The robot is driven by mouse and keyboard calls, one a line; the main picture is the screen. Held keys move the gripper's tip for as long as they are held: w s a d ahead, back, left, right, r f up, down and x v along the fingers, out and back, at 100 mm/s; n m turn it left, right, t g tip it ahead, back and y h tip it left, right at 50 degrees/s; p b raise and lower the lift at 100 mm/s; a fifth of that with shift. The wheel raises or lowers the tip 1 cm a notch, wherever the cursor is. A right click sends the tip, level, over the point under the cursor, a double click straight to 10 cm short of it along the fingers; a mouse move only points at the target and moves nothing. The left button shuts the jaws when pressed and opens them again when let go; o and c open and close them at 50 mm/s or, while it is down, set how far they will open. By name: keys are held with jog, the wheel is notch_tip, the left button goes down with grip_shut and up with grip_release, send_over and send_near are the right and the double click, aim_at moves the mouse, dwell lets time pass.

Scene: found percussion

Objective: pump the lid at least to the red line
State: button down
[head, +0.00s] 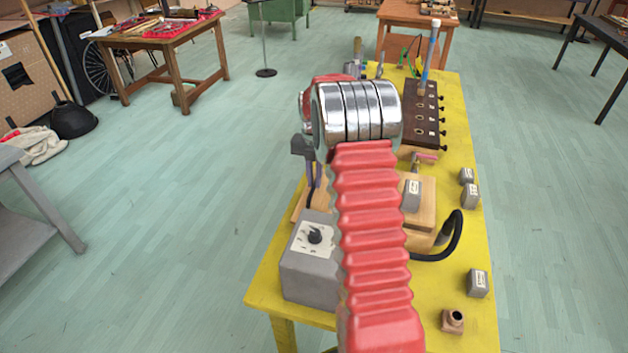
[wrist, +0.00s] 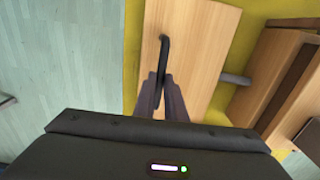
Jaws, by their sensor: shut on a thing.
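In the wrist view a flat pale wooden board (wrist: 205,45), which looks like the lid, lies below me with a dark bar-like handle (wrist: 164,45) on it. My gripper (wrist: 163,80) is shut on the handle, with one finger on each side of it. In the head view my gripper (head: 314,185) shows as dark fingers pointing down over the wooden board (head: 298,208), left of my red arm. My arm hides most of the lid there. I see no red line in either view, and I cannot tell the lid's height.
A grey box with a dial (head: 312,260) stands near the front left of the yellow table (head: 262,295). A wooden block (head: 420,238), a black hose (head: 458,235), a dark knobbed block (head: 428,110) and small grey blocks (head: 478,283) stand right of my arm.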

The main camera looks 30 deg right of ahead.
aim_at(319, 195)
jog(key=shift+w+d+r, duration=0.1)
jog(key=shift+r, duration=0.95)
jog(key=shift+d, duration=0.1)
jog(key=shift+s+d+r, duration=0.7)
jog(key=shift+s+r, duration=0.15)
jog(key=shift+s, duration=0.05)
jog(key=shift+f, duration=0.1)
